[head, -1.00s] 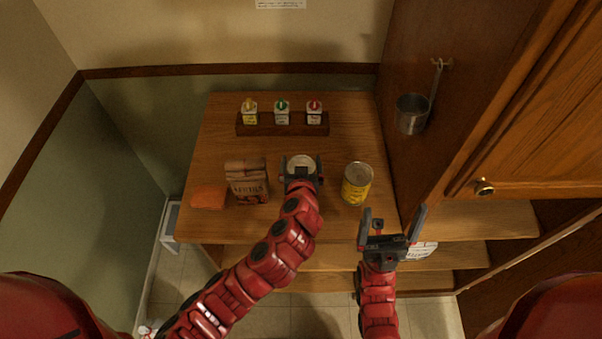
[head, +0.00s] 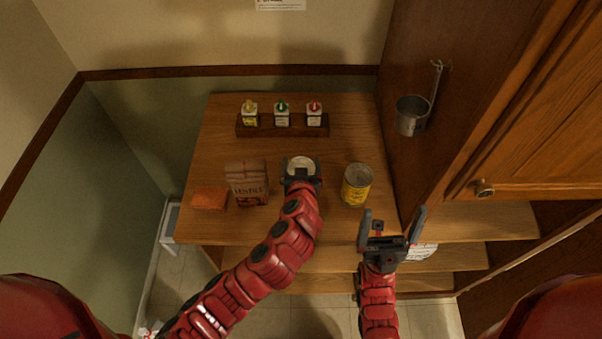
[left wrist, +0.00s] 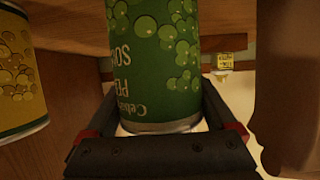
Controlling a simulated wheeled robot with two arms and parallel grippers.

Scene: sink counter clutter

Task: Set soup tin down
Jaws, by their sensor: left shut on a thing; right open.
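The soup tin is green with pea pictures and lettering in the left wrist view (left wrist: 155,60). In the head view its pale round lid (head: 300,163) shows over the middle of the wooden counter (head: 345,130). My left gripper (head: 301,176) is shut on the tin, one finger on each side. The lettering is upside down in the wrist view. The tin's base is hidden, so I cannot tell if it touches the counter. My right gripper (head: 392,227) is open and empty in front of the counter's right front edge.
A yellow tin (head: 356,186) stands right of the soup tin. A lentils box (head: 247,184) and an orange item (head: 208,199) are on the left. A rack (head: 283,130) with several bottles is behind. Bare counter lies between rack and tins.

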